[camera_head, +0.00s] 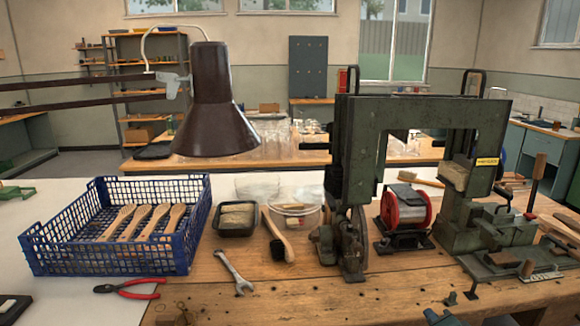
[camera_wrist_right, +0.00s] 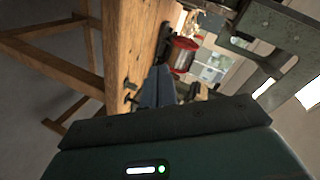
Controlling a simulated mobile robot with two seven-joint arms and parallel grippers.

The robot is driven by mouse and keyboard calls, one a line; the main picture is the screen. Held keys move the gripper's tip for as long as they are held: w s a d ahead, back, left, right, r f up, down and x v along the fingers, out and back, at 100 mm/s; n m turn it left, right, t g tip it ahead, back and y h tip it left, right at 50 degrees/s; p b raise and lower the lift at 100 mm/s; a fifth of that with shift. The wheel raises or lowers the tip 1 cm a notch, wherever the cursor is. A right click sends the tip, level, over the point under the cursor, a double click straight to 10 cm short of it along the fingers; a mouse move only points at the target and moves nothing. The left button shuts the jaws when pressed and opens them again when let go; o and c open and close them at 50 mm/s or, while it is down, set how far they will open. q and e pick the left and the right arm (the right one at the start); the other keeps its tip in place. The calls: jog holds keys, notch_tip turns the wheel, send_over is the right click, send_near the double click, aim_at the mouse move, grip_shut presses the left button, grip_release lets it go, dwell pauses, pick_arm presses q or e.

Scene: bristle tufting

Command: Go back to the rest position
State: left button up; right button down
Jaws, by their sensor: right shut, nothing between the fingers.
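My right gripper shows in the right wrist view as two blue-grey fingers (camera_wrist_right: 158,87), closed together with nothing between them. They are beside the wooden workbench (camera_wrist_right: 143,50), near its edge. In the head view, only a small dark part at the bottom edge, right of centre, seems to be the right gripper (camera_head: 440,317), in front of the green tufting machine (camera_head: 350,150). My left gripper is not in view.
A blue crate (camera_head: 110,262) holds several wooden brush handles. A brush (camera_head: 277,238), wrench (camera_head: 235,272) and red pliers (camera_head: 130,289) lie on the bench. A red spool (camera_head: 405,207) sits under the machine. A dark lamp (camera_head: 212,100) hangs over the left side.

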jog(key=s+a+f+n+g+y+p, duration=0.1)
jog(key=s+a+f+n+g, duration=0.1)
jog(key=s+a+f+n, duration=0.2)
jog(key=s+a+f+n+g+y+p, duration=0.1)
jog(key=s+a+f+n, duration=0.4)
jog(key=s+a+n, duration=0.6)
jog(key=s+a+y, duration=0.1)
jog(key=s, duration=0.8)
jog(key=shift+s+a+f+g, duration=0.2)
jog(key=shift+a+f+g, duration=0.1)
jog(key=shift+g, duration=0.1)
